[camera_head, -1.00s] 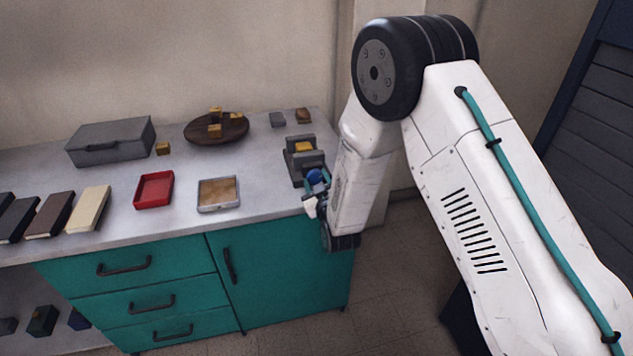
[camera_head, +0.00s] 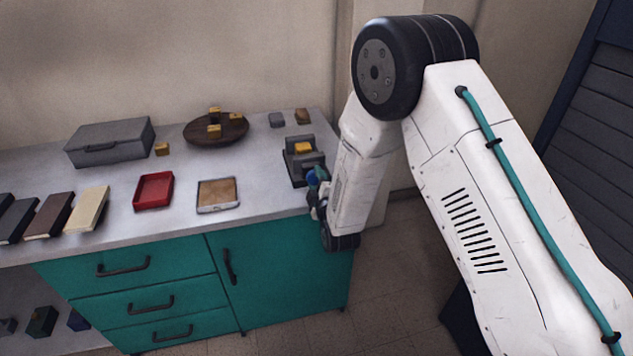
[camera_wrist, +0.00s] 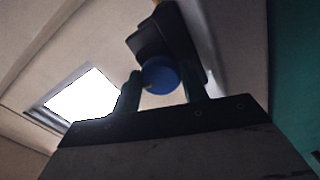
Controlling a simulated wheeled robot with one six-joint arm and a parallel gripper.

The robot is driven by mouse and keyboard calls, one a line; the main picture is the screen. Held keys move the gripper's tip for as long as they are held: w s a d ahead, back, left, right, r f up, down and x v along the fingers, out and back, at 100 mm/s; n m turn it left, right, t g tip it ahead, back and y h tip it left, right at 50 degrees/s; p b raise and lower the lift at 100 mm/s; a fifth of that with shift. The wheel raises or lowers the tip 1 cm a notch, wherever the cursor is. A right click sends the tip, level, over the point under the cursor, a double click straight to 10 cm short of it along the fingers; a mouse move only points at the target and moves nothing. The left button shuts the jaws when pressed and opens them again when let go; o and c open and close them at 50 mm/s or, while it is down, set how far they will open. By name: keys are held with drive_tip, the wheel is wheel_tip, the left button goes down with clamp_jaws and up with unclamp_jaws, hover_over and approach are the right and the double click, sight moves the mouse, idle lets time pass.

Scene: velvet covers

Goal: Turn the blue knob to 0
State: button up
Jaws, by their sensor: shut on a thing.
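The blue knob (camera_head: 312,178) is on the front of a dark grey device (camera_head: 301,168) at the right end of the counter. In the wrist view the blue knob (camera_wrist: 160,75) sits between the two teal fingers of my gripper (camera_wrist: 160,90), with the dark device body (camera_wrist: 165,38) behind it. My gripper (camera_head: 316,188) is shut on the knob. The arm partly hides the knob and fingers in the head view. No scale or number marks can be read on the device.
A yellow block (camera_head: 303,147) sits on top of the device. The red tray (camera_head: 154,191), a tan-filled tray (camera_head: 218,195), a round brown board (camera_head: 216,128) and a grey case (camera_head: 110,141) stand to the left. The teal cabinet (camera_head: 285,270) is below.

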drive_tip(key=shift+n, duration=0.8)
drive_tip(key=o, duration=1)
drive_tip(key=shift+s, duration=0.1)
drive_tip(key=v, duration=0.7)
drive_tip(key=shift+s, duration=0.35)
drive_tip(key=shift+d, duration=0.1)
